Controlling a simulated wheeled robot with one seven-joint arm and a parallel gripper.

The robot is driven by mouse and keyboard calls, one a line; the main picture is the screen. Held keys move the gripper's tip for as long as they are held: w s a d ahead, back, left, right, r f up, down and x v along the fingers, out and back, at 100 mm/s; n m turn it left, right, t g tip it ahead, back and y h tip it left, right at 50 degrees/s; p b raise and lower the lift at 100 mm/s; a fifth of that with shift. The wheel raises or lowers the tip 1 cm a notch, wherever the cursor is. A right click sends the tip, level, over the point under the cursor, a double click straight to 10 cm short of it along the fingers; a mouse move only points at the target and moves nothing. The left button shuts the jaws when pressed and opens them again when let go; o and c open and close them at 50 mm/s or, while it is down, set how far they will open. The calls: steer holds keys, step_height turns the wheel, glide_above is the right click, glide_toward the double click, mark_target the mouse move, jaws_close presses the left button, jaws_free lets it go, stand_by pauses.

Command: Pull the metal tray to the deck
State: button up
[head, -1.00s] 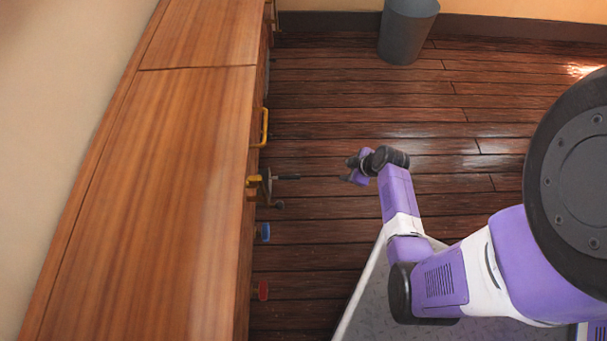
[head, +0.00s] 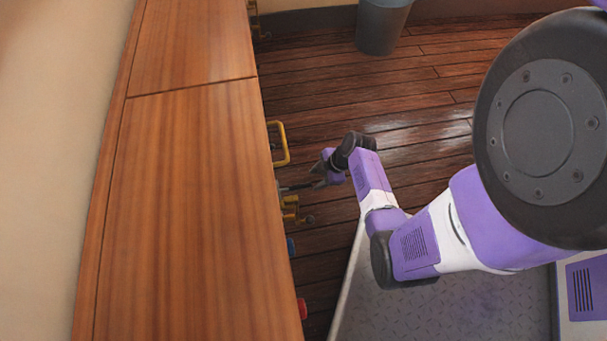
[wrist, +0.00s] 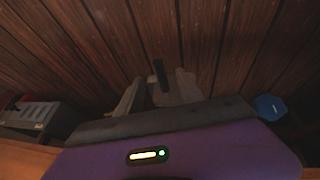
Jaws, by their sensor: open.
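My gripper (head: 321,171) is open beside the cabinet's right side in the head view. A dark bar-like handle (head: 296,187) sticks out from the cabinet side by yellow fittings, close to my fingertips. In the wrist view a black bar (wrist: 160,73) shows between the two grey fingers (wrist: 158,95); I cannot tell whether they touch it. No metal tray can be made out for certain; whether the handle belongs to one is hidden by the cabinet top. The deck (head: 340,105) is dark wooden planking.
The wooden cabinet top (head: 190,190) fills the left. A yellow handle (head: 282,143), a blue item (head: 291,247) and a red item (head: 302,308) are along its side. A grey box (wrist: 38,115) shows at left in the wrist view. A bin (head: 382,25) stands on open floor.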

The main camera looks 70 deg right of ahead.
mark_target(308, 184)
steer(key=shift+w, duration=0.15)
steer(key=shift+b+x, duration=2.35)
steer(key=shift+x, duration=1.55)
steer(key=shift+c, duration=0.2)
jaws_close()
